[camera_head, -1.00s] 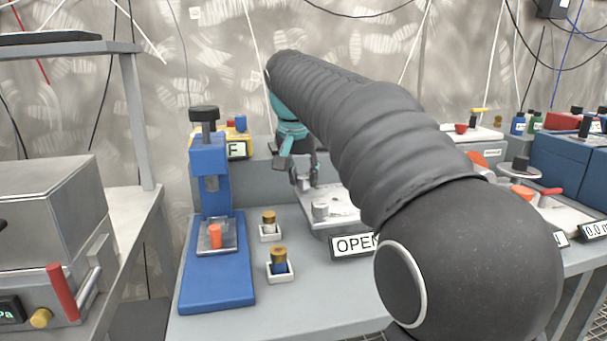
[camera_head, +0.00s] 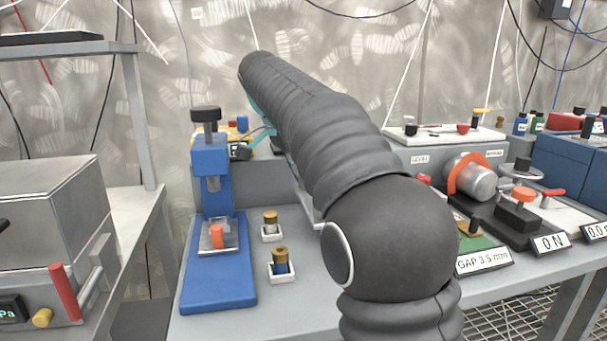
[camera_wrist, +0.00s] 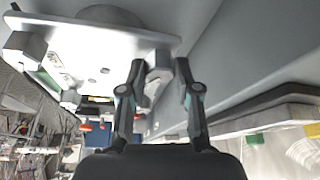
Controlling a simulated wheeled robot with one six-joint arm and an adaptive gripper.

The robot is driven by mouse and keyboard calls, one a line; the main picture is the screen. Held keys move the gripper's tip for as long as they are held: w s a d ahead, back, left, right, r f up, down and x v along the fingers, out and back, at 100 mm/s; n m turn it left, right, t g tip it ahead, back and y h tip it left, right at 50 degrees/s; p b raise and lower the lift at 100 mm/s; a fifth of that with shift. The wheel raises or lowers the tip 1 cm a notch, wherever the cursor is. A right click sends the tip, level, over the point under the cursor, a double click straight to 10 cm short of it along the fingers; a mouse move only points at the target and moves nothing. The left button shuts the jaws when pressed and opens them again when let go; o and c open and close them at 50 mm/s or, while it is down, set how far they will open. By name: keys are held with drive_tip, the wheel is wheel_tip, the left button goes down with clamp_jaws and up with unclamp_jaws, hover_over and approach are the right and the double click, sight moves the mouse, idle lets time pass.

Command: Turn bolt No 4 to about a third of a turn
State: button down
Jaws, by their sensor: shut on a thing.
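In the wrist view my gripper (camera_wrist: 157,68) has its two dark fingers closed around a light grey bolt (camera_wrist: 158,76) at the right corner of a pale metal plate (camera_wrist: 120,40). Other grey bolts stand at the plate's corners, one at the left (camera_wrist: 25,48) and one lower down (camera_wrist: 70,98). I can read no number on the held bolt, and its turn angle cannot be told. In the head view my arm hides the gripper, the held bolt and nearly all of the plate.
A blue press (camera_head: 210,165) and two small brass-topped parts in white holders (camera_head: 271,226) (camera_head: 281,263) stand left of my arm. To the right are a grey motor-like cylinder (camera_head: 472,180), a "GAP 3.5 mm" sign (camera_head: 484,262) and a "0 N" sign (camera_head: 552,242).

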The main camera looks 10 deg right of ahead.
drive_tip(key=shift+a+m, duration=0.1)
drive_tip(key=shift+m, duration=0.2)
idle(0.4)
drive_tip(key=c, duration=0.8)
unclamp_jaws()
